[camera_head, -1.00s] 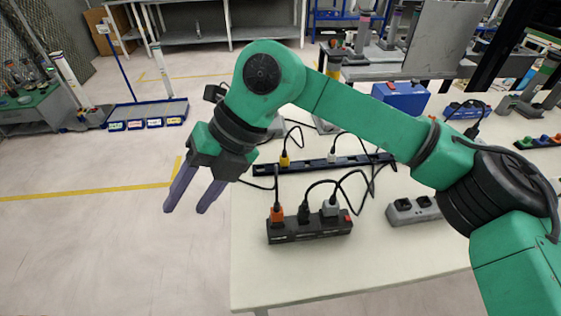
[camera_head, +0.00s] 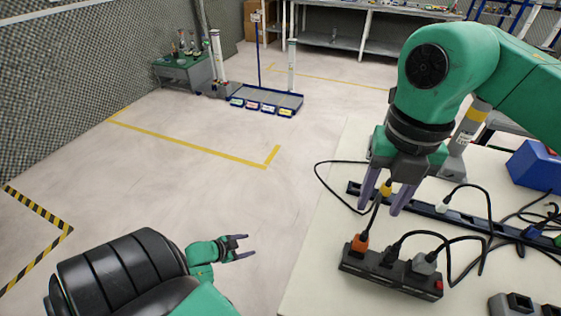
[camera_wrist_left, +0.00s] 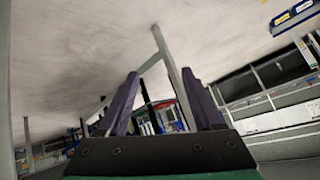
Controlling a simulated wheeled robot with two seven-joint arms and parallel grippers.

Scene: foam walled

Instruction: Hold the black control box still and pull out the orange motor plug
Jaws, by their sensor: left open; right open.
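The black control box (camera_head: 385,280) lies on the light table near its left edge, with a red switch at its right end. The orange motor plug (camera_head: 360,243) stands upright in its left end, with a dark cable rising from it. A black plug and a grey plug (camera_head: 424,263) sit beside it. My right gripper (camera_head: 382,208) is open and empty, pointing down in the picture just above the orange plug, apart from it. My left gripper (camera_head: 252,246) is open and empty over the floor, left of the table; its fingers also show in the left wrist view (camera_wrist_left: 160,95).
Behind the box runs a black socket strip (camera_head: 470,217) with a yellow plug (camera_head: 386,189) and a white plug. Loose cables cross the table. A blue box (camera_head: 537,166) stands at the right. A grey socket block (camera_head: 519,303) lies at lower right. The floor at left is clear.

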